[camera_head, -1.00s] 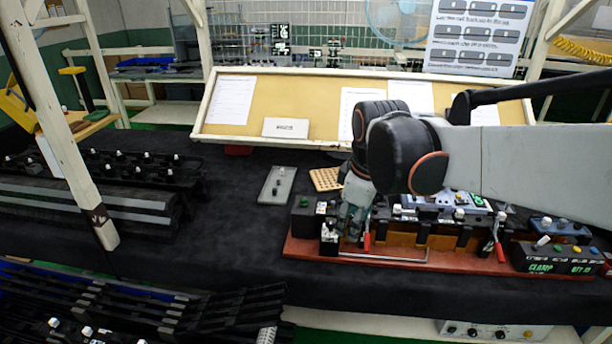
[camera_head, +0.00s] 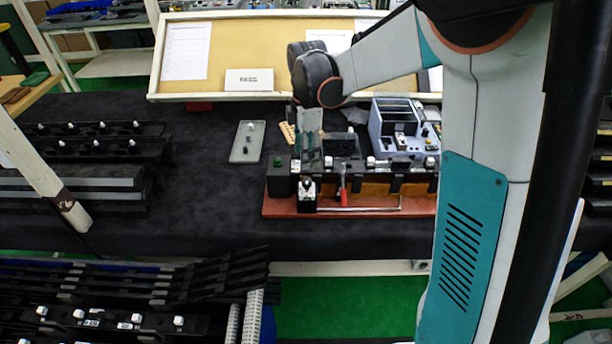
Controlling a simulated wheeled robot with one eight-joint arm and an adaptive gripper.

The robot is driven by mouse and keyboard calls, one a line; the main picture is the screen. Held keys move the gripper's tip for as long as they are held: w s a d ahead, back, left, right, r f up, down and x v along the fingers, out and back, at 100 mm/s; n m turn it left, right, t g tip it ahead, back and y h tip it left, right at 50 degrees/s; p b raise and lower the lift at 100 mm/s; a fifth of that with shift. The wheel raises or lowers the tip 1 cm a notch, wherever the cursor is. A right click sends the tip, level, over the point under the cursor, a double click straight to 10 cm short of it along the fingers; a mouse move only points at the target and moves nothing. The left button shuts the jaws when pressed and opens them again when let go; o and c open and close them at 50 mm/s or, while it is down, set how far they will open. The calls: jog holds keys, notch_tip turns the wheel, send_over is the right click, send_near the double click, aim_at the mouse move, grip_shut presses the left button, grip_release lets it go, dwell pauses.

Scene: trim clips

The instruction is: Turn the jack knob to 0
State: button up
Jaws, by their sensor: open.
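My gripper (camera_head: 309,158) points down over the left end of the clamp fixture (camera_head: 275,207), behind a small black block with a white top (camera_head: 307,192). Its fingers are small here, and I cannot tell whether they touch anything. No knob is clearly readable as the jack knob, and no 0 mark can be made out. A black box with a green button (camera_head: 278,162) stands left of the gripper. A red-handled lever (camera_head: 343,197) stands to its right. My arm hides the right part of the fixture.
A grey plate with small dark parts (camera_head: 247,142) lies left of the fixture on the dark table (camera_head: 200,215). Black racks with trim strips (camera_head: 80,180) fill the left side. A blue-grey device (camera_head: 398,130) stands behind the fixture. A tilted board (camera_head: 205,88) closes the back.

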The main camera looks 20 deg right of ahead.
aim_at(307, 180)
notch_tip(307, 180, down, 10)
jog(key=shift+r+b, duration=0.25)
jog(key=shift+b, duration=0.55)
grip_shut()
